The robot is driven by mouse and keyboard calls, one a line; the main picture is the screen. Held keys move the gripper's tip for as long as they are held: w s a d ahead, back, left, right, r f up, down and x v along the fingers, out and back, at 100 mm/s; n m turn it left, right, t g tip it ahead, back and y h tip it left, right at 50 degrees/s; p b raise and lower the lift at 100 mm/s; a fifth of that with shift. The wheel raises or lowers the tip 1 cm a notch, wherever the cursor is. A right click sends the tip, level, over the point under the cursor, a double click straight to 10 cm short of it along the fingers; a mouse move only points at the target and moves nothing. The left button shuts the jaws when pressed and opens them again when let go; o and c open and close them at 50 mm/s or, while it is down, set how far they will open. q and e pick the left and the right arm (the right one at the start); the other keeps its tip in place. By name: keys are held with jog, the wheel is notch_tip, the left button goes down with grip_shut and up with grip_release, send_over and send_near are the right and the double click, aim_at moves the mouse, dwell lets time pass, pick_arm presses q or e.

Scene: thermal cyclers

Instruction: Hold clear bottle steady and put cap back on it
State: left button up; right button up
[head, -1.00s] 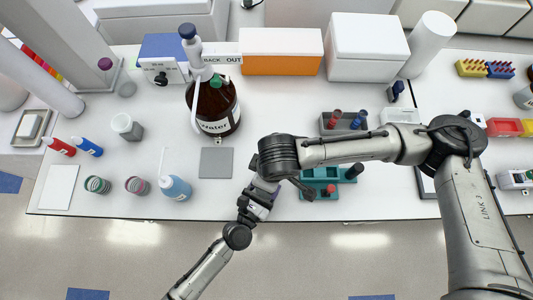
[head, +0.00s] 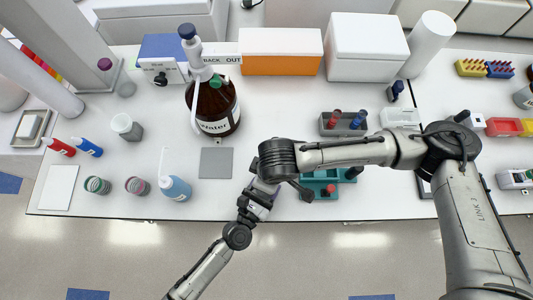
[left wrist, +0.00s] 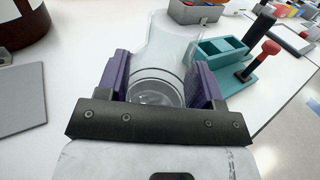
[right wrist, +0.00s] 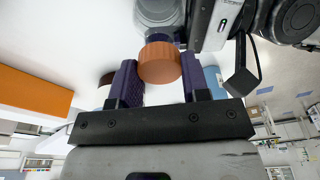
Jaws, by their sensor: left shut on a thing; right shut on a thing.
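The clear bottle (left wrist: 165,60) stands between the purple fingers of my left gripper (left wrist: 160,85), which is shut on it. An orange cap (right wrist: 159,64) is held between the purple fingers of my right gripper (right wrist: 160,82). In the right wrist view the clear bottle (right wrist: 160,12) and its neck are right beside the cap; I cannot tell whether the cap is seated on it. In the head view my right wrist hides the bottle and cap, and my left gripper (head: 262,192) reaches under it from the front.
A teal rack (head: 322,186) stands just right of the grippers, near the table's front edge. A grey square pad (head: 215,162) lies to the left. A large brown bottle (head: 213,105) stands behind it, and a blue wash bottle (head: 176,188) is farther left.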

jog(key=shift+f, duration=0.75)
dwell(0.5)
pick_arm(q)
grip_shut()
pick_arm(e)
jog(key=m, duration=0.3)
jog(key=shift+s+m, duration=0.1)
jog(key=shift+m, duration=0.3)
jog(key=m, duration=0.4)
jog(key=shift+a+f+m+t+h, duration=0.1)
jog(key=shift+m+t+h, duration=0.2)
jog(key=shift+h, duration=0.1)
jog(key=m, duration=0.5)
jog(key=shift+h, duration=0.4)
jog(key=m, duration=0.2)
jog(key=shift+a+m, duration=0.1)
jog(key=shift+m, duration=0.3)
jog(key=m+h, duration=0.1)
jog(key=m, duration=0.7)
jog(key=m+g, duration=0.1)
jog(key=m, duration=0.5)
jog(key=shift+h, duration=0.3)
